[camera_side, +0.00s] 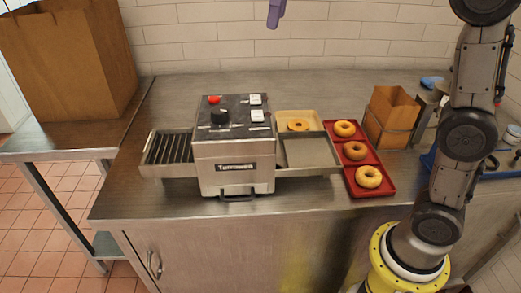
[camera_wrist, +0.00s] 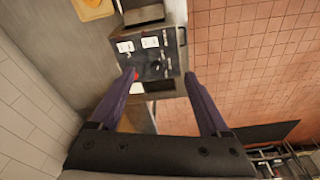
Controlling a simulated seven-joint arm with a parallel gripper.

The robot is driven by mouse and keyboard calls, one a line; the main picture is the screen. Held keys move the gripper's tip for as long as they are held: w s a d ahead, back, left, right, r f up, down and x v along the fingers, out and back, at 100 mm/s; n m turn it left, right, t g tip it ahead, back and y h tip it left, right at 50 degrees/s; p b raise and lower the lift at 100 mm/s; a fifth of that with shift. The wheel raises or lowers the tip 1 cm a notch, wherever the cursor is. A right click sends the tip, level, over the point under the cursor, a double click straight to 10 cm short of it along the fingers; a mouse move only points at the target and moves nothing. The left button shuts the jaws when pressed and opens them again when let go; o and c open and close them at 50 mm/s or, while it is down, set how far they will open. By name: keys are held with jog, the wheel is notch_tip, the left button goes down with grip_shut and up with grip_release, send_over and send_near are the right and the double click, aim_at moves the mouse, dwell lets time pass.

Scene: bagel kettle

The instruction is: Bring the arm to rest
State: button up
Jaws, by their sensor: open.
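My gripper (camera_wrist: 160,78) is open and empty in the wrist view, its two purple fingers spread apart. In the side view only a purple fingertip (camera_side: 275,14) shows at the top edge, high above the counter and clear of everything. Below it stands the steel kettle machine (camera_side: 233,155) with a red button, a black knob and white switches. Its control panel also shows between and beyond the fingers in the wrist view (camera_wrist: 155,55). My arm rises at the right of the side view, and its upper part is out of frame.
A red tray (camera_side: 384,185) holds three bagels, right of the machine. A tan tray (camera_side: 312,116) behind it holds one bagel. A paper bag (camera_side: 391,115) stands at the right, and a large one (camera_side: 65,65) at the left. The counter's back strip is clear.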

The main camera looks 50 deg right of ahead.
jog(key=s+d+f+m+t, duration=0.1)
jog(key=s+d+f+m, duration=0.1)
jog(key=s+f, duration=0.35)
jog(key=s+d+f+m+t, duration=0.1)
jog(key=s+d+f, duration=0.15)
jog(key=s, duration=0.65)
jog(key=s+f+m+t, duration=0.2)
jog(key=s+f, duration=0.2)
jog(key=f, duration=1.1)
jog(key=shift+s+d+m+h, duration=0.15)
jog(key=shift+d+m+h, duration=0.15)
jog(key=shift+m+h, duration=0.1)
